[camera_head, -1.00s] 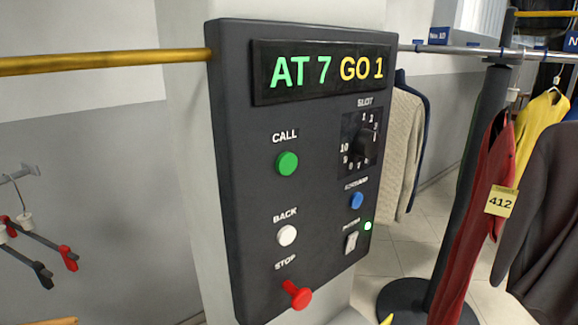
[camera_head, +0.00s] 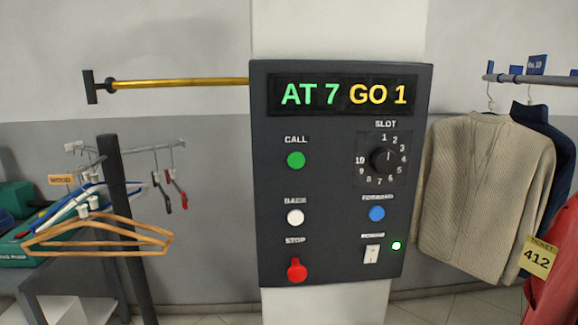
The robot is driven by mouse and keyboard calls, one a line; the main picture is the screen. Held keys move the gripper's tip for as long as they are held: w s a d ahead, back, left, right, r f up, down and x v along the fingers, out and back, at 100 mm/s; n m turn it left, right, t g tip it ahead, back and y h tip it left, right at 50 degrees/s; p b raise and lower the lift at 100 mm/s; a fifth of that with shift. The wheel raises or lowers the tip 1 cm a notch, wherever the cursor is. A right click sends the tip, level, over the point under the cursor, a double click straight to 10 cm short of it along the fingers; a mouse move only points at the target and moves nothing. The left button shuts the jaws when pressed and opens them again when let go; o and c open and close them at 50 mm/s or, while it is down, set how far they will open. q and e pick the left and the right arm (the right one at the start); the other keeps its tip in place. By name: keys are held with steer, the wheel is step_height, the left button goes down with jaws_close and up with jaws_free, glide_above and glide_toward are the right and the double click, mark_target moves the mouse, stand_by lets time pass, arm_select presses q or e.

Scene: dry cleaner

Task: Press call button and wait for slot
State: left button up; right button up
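A dark control panel (camera_head: 340,235) is fixed on a pale column in the middle of the head view. Its display (camera_head: 343,95) reads "AT 7" in green and "GO 1" in yellow. The green call button (camera_head: 296,160) is at the panel's left, under the word CALL. The slot dial (camera_head: 384,160) at the right is ringed by numbers. Below are a white back button (camera_head: 295,217), a blue forward button (camera_head: 377,214), a red stop button (camera_head: 297,270), and a white power switch (camera_head: 371,254) beside a lit green lamp. Neither gripper shows.
A yellow bar (camera_head: 180,84) runs left from the panel. Hangers (camera_head: 100,235) hang on a dark stand at left. A beige sweater (camera_head: 480,195) hangs close to the panel's right side, with a red garment tagged 412 (camera_head: 537,259) at the right edge.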

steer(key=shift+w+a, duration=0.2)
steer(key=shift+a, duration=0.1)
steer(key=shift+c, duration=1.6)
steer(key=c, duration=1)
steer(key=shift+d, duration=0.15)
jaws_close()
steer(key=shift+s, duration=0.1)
